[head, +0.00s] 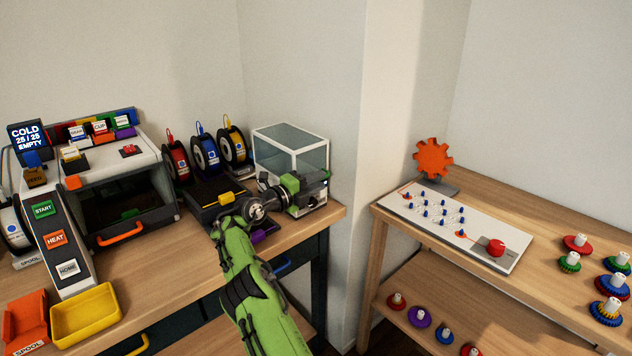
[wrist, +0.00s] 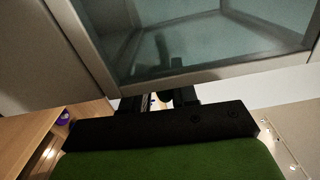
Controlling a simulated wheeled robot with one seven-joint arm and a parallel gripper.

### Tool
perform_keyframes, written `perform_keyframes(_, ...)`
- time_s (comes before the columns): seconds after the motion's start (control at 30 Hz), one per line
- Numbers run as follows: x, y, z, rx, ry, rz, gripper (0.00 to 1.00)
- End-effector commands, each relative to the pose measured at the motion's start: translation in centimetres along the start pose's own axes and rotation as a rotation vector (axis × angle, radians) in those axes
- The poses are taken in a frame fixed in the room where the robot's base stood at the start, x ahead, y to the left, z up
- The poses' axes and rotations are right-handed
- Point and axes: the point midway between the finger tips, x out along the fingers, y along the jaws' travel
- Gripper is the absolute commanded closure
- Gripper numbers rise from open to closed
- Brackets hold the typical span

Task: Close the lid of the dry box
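The dry box (head: 306,157) is a clear box with a white frame at the right end of the left bench. In the wrist view a glass panel with a pale frame (wrist: 215,75) fills the top of the picture. My gripper's dark fingers (wrist: 168,97) show just below the frame's edge, with a gap between them. I cannot tell whether they touch it.
Three filament spools (head: 205,152) stand left of the box. A black tray (head: 205,195) with a yellow tab lies left of my gripper, and a printer (head: 120,185) is further left. A second table (head: 545,215) on the right holds a board, a red button and gears.

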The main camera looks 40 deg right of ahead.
Motion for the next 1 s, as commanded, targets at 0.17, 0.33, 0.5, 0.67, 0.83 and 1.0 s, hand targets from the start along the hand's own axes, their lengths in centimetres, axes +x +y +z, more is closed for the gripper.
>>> perform_keyframes(0.17, 0.0, -0.1, 0.0, 0.001, -0.001, -0.002, 0.62)
perform_keyframes(0.33, -0.1, -0.2, 0.0, 0.002, -0.002, -0.003, 0.62)
perform_keyframes(0.5, -2.7, -0.1, 0.1, 0.005, -0.005, 0.000, 0.62)
perform_keyframes(0.67, -7.3, -0.1, 0.2, 0.001, -0.006, -0.001, 0.62)
perform_keyframes(0.83, -12.0, -0.2, 0.1, 0.000, -0.006, -0.003, 0.62)
perform_keyframes(1.0, -15.1, -0.2, 0.1, 0.000, -0.004, -0.004, 0.62)
